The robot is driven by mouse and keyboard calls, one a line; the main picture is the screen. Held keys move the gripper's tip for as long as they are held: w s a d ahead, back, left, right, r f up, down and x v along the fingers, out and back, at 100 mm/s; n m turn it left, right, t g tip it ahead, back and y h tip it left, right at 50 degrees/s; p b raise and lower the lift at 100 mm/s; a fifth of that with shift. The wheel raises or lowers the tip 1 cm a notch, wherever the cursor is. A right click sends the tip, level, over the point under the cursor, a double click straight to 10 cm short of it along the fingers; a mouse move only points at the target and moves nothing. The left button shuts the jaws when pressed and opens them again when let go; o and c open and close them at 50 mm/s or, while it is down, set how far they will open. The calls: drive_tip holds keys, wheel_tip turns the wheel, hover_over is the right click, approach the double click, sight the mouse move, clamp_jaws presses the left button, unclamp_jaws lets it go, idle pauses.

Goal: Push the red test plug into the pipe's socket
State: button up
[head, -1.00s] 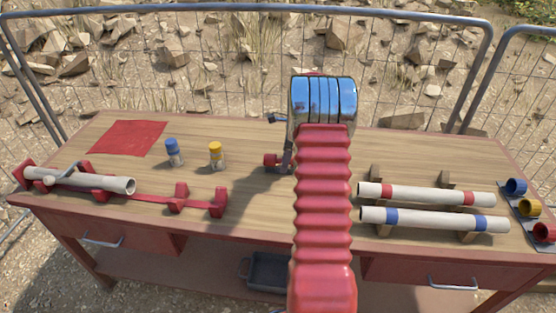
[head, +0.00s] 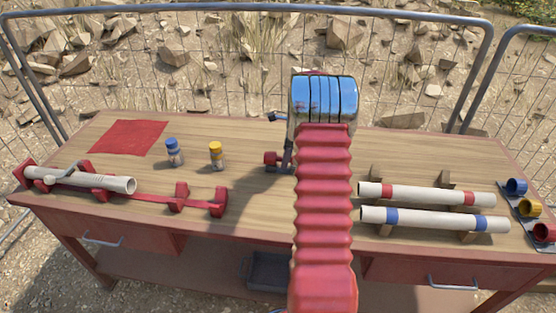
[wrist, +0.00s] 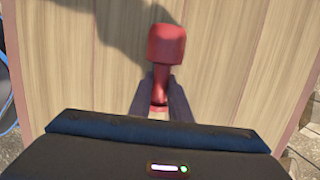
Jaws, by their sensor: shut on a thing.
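The red test plug (wrist: 166,48) shows in the wrist view with its wide head toward the top of the picture. My gripper (wrist: 161,98) is shut on its narrower part, with one dark finger on each side. Two more pipes, one with a red band (head: 430,194) and one with a blue band (head: 432,218), lie on wooden blocks at the right.
A red mat (head: 128,137) lies at the back left. Coloured rings (head: 529,207) sit at the right edge. Wire fencing stands behind the bench.

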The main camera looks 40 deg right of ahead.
drive_tip(key=shift+r, duration=3.7)
